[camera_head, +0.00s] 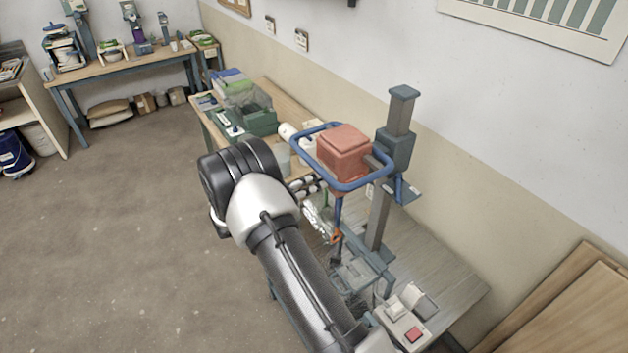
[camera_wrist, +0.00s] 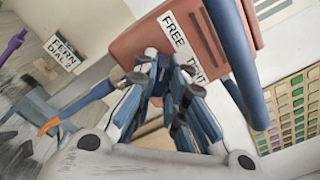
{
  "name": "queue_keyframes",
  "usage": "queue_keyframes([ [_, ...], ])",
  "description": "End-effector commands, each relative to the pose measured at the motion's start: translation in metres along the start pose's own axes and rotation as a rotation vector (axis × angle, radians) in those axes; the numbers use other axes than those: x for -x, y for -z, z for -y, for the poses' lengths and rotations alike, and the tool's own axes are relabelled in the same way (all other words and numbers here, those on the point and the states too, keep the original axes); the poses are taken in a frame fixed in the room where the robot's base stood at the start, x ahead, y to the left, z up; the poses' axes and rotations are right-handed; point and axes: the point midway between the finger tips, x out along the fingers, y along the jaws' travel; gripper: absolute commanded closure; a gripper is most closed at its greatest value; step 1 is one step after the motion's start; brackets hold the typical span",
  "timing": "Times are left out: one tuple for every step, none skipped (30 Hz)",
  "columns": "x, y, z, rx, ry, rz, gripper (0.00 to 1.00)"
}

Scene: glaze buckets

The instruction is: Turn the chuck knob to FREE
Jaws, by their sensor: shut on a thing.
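The mixer's red housing (camera_head: 344,150) sits inside a blue tubular frame (camera_head: 354,186) on a grey column. In the wrist view the housing (camera_wrist: 140,50) carries a white label with FREE (camera_wrist: 173,32) and a second word, partly covered, that looks like TIGHT (camera_wrist: 194,72). My gripper (camera_wrist: 166,72) is shut just below this label, with its fingers close together against the housing. The chuck knob is mostly hidden between the fingers, so I cannot tell where it points.
The column (camera_head: 378,215) rises from the bench (camera_head: 445,268) close to the wall. A control box with a red button (camera_head: 413,335) stands at the front. Green boxes (camera_head: 257,118) and pale containers crowd the bench's far end. The floor at left is clear.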

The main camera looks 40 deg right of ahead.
Motion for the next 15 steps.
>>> queue_keyframes([
  [0.0,-0.0004,0.0002,0.011,0.0,0.0,1.0],
  [0.0,-0.0003,0.0002,0.017,0.0,0.0,1.0],
  [0.0,-0.0003,0.0001,0.023,0.0,0.0,1.0],
  [0.0,-0.0003,0.0,0.026,0.0,0.0,1.0],
  [0.0,-0.0003,0.0,0.029,0.0,0.0,1.0],
  [0.0,-0.0002,-0.0001,0.032,0.0,0.0,1.0],
  [0.0001,-0.0002,-0.0001,0.033,0.0,0.001,1.0],
  [0.0001,-0.0002,-0.0001,0.035,0.0,0.001,1.0],
  [0.0001,-0.0002,-0.0001,0.036,0.0,0.001,1.0],
  [0.0001,-0.0001,-0.0001,0.036,0.0,0.001,1.0],
  [0.0001,-0.0001,-0.0001,0.036,0.0,0.001,1.0],
  [0.0,-0.0001,-0.0001,0.036,0.0,0.001,1.0],
  [0.0,-0.0001,-0.0001,0.036,0.0,0.001,1.0],
  [0.0,-0.0001,-0.0001,0.036,0.0,0.001,1.0],
  [0.0,-0.0001,-0.0001,0.036,0.0,0.001,1.0],
])
